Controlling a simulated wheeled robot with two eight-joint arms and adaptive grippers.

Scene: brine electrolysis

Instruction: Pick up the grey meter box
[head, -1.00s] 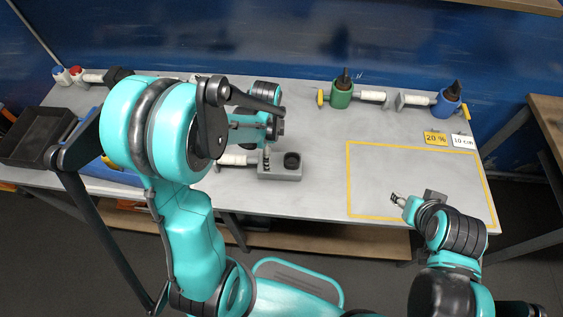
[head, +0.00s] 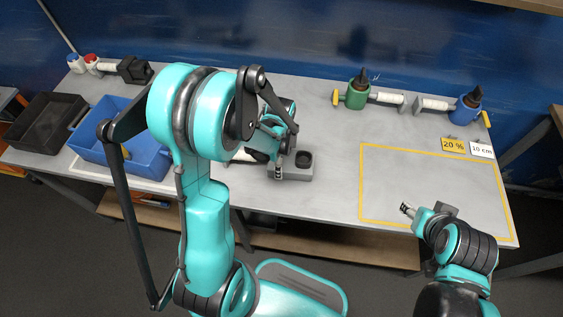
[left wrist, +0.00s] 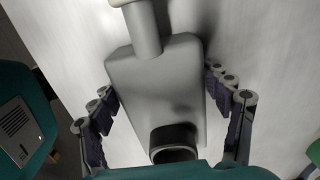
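The grey meter box (head: 290,174) lies on the table near its front edge, left of the yellow outline. It has a black round socket on top and a pale handle-like cylinder at its left end. In the left wrist view the box (left wrist: 155,95) fills the middle, with the black ring at the bottom and the cylinder at the top. My left gripper (head: 281,155) is over the box, fingers open on either side; small gaps or light contact are hard to tell apart. My right gripper (head: 406,209) is over the yellow outline, apart from objects; its finger opening is too small to judge.
A blue bin (head: 108,160) and black tray (head: 20,138) stand at the left. A dark box (head: 135,69) with a white cylinder lies at the back left. Green (head: 357,97) and blue (head: 466,112) holders stand at the back right. The yellow-outlined area (head: 363,180) is empty.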

